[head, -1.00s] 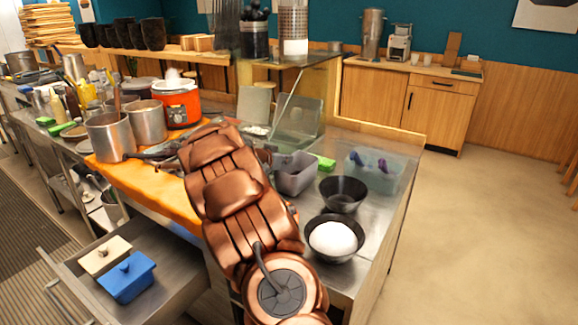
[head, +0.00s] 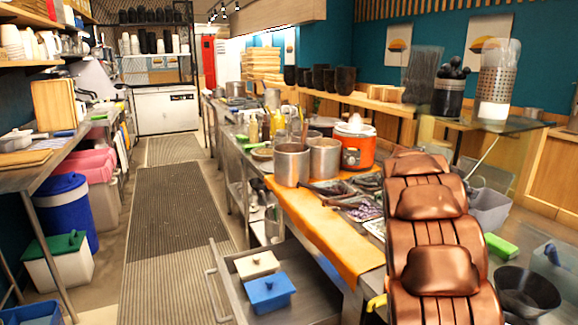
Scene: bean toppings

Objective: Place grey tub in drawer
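The grey tub (head: 490,212) stands on the counter at the right, partly hidden behind my copper-coloured arm. The drawer (head: 312,300) is pulled open at the lower middle, below the orange cloth. A cream lidded tub (head: 256,265) and a blue lidded tub (head: 269,292) sit in it, with bare metal floor to their right. My arm rises from the lower right and passes just left of the grey tub. My gripper cannot be made out, so I cannot see whether it is open or holds anything.
A dark bowl (head: 526,292), a green block (head: 501,248) and a clear bluish container (head: 560,262) are near the grey tub. Metal pots (head: 291,165) and an orange cooker (head: 357,146) stand on the counter. The aisle with a ribbed mat (head: 172,235) is clear at left.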

